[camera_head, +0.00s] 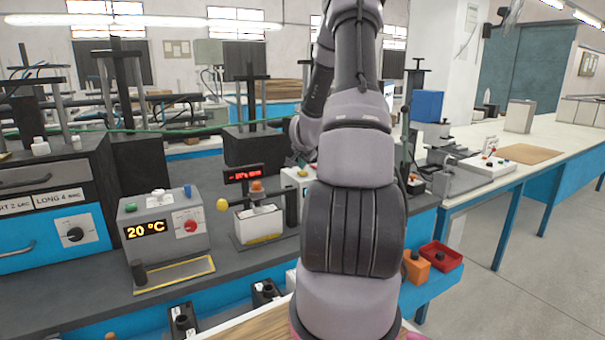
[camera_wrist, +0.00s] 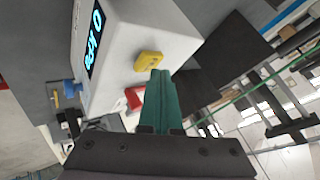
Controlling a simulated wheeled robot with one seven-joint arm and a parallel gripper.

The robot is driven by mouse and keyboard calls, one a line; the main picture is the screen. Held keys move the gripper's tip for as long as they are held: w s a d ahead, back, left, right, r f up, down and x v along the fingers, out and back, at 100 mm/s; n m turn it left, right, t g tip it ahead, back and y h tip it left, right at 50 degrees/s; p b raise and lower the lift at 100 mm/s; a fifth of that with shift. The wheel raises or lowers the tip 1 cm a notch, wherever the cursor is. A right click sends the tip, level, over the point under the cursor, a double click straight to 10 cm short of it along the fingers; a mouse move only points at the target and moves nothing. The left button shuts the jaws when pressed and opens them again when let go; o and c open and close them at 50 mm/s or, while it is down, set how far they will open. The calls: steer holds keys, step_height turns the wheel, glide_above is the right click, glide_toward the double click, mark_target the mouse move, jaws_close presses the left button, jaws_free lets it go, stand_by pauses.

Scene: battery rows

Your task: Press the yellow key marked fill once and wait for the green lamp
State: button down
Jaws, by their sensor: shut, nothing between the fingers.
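In the wrist view the yellow key (camera_wrist: 148,61) sits on a white box (camera_wrist: 150,25). Any mark on it is too small to read. My gripper (camera_wrist: 160,76) has its green fingers together and empty. Their tips overlap the lower right edge of the key; I cannot tell whether they touch it. In the head view the white box (camera_head: 291,178) is mostly hidden behind my arm, and the key is not clear there. I can make out no lit green lamp on the box.
A red key (camera_wrist: 134,98) and a display with cyan characters (camera_wrist: 95,42) are on the same box. In the head view, a device reading 20 °C (camera_head: 165,235) and a small unit with an orange knob (camera_head: 258,222) stand on the bench to the left.

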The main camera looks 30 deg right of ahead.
mark_target(302, 173)
steer(key=shift+f, duration=0.4)
stand_by(0.6)
stand_by(0.3)
steer(key=shift+r, duration=0.85)
steer(key=shift+r, duration=2.5)
